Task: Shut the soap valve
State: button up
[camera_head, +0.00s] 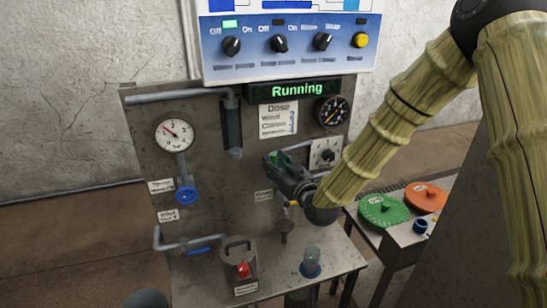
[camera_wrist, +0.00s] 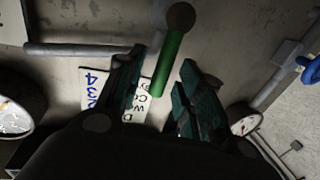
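A green rod-like handle (camera_wrist: 170,62) with a brown round end shows in the wrist view. I take it for the soap valve's lever, but no readable label confirms this. My gripper (camera_wrist: 161,75) has its two dark teal fingers apart, one on each side of the rod. A gap shows between them, and I cannot tell whether either finger touches it. In the head view my gripper (camera_head: 272,162) is close to the panel's middle, with a bit of green at its fingers. The gripper hides the rest of the valve there.
The metal panel (camera_head: 140,115) carries a dose sign (camera_head: 278,119), a left gauge (camera_head: 174,134), a right gauge (camera_head: 332,111) and a blue valve wheel (camera_head: 186,194). A lit "Running" display (camera_head: 297,90) is above. A red button (camera_head: 243,270) stands below on the shelf.

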jog(key=shift+x, duration=0.8)
grip_shut()
jog(key=shift+d+f, duration=0.1)
jog(key=shift+d, duration=0.05)
jog(key=w+d+f+m+t+h+b, duration=0.1)
jog(key=d+f+m+b, duration=0.1)
jog(key=m+b, duration=0.8)
jog(key=d+f+m+t+h+b, duration=0.1)
jog(key=d+f+m+t+b, duration=0.1)
jog(key=m+b, duration=0.8)
jog(key=shift+w+d+f+h+b, duration=0.3)
jog(key=shift+w+d+f+b, duration=0.1)
jog(key=shift+d+f, duration=0.45)
jog(key=shift+a+f, duration=0.15)
